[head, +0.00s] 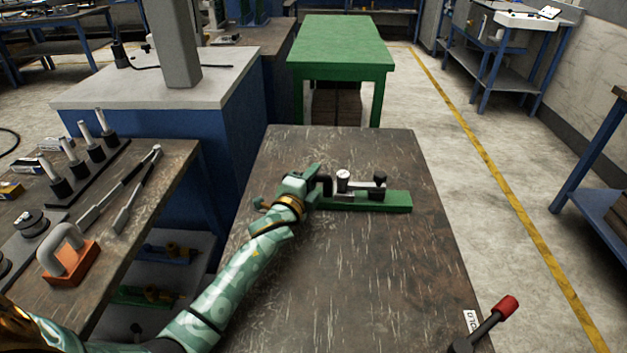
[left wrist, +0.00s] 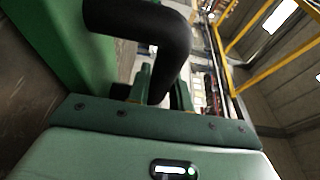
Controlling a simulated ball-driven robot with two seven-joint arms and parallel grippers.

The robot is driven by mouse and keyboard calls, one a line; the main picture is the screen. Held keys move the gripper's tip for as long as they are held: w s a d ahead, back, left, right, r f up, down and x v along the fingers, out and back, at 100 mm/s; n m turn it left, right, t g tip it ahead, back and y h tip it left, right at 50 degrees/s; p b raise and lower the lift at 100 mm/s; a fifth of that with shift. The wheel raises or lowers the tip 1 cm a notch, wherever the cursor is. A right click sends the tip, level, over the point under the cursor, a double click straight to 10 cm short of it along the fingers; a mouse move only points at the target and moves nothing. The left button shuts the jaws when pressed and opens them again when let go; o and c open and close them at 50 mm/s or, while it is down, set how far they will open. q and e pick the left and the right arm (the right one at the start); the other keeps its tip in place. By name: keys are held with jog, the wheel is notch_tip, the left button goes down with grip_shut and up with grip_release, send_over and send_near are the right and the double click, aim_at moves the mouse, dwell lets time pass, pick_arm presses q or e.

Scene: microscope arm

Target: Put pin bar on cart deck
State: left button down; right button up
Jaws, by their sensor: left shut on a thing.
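The pin bar (head: 396,203) is a long green bar with a black bent handle, a pale round pin and a black knob on top. In the head view it lies level over the far half of the cart deck (head: 330,285), a worn brown top. It looks to rest there, but its underside is hidden. My left gripper (head: 318,187) is shut on the black handle at the bar's left end. The left wrist view shows the handle (left wrist: 150,40) between the fingers and the green bar (left wrist: 80,50) beside it. My right gripper is not in view.
A bench with black-based pins (head: 78,165), long tools and an orange block (head: 70,275) stands at left. A red-tipped lever (head: 505,307) rises at the deck's near right corner. A green table (head: 340,45) stands beyond. The deck's near part is bare.

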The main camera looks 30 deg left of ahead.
pick_arm(q)
jog(key=shift+r, duration=0.1)
jog(key=c, duration=1.3)
grip_release()
jog(key=shift+o, duration=0.2)
jog(key=shift+s, duration=0.1)
jog(key=shift+r, duration=0.1)
jog(key=s+p, duration=0.1)
jog(key=s, duration=0.2)
jog(key=s+p, duration=0.1)
jog(key=s, duration=0.3)
jog(key=s+d+p, duration=0.1)
jog(key=s, duration=0.3)
jog(key=shift+s, duration=0.5)
